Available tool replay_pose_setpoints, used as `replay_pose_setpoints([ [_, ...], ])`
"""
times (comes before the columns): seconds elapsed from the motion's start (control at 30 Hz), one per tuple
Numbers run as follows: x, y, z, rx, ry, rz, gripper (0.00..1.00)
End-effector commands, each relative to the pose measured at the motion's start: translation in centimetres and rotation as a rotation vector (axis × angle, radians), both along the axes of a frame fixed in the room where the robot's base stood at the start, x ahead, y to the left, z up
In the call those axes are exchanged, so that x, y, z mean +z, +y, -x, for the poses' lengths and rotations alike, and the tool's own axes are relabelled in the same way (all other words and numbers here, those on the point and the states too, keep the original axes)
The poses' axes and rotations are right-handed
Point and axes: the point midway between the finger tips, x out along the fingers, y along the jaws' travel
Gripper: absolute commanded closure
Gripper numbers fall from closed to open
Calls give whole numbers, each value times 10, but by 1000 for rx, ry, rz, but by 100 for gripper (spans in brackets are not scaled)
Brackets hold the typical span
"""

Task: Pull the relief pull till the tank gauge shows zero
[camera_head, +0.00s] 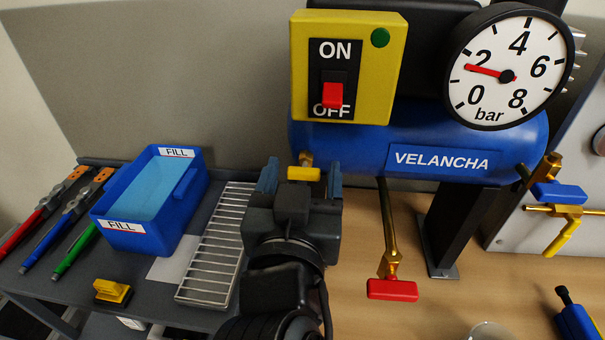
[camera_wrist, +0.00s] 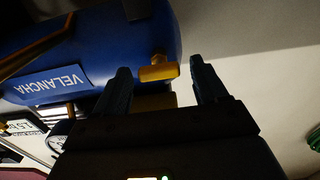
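The relief pull (camera_head: 304,173) is a small yellow piece on a brass fitting at the lower left of the blue VELANCHA tank (camera_head: 350,150). My gripper (camera_head: 302,178) is open, with one finger on each side of it in the head view. In the wrist view the yellow pull (camera_wrist: 158,70) lies between the spread fingertips of my gripper (camera_wrist: 162,78), nearer the left finger, with a gap to the right one. Whether the left finger touches it I cannot tell. The tank gauge (camera_head: 508,68) has its red needle a little below 2 bar.
A yellow box with a red ON/OFF switch (camera_head: 333,95) sits above the pull; the switch is toward OFF. A brass pipe with a red handle (camera_head: 392,290) hangs right of my gripper. A blue FILL bin (camera_head: 135,215) and metal rack (camera_head: 207,270) stand left.

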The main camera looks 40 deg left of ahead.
Motion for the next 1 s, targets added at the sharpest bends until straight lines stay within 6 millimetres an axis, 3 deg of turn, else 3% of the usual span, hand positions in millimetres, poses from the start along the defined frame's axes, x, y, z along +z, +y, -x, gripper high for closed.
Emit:
replay_pose_setpoints([
  [0.27,0,-1,2,0,-1,-1,28],
  [0.7,-2,-34,55,0,0,0,28],
  [1.0,0,-41,67,0,1,-1,28],
])
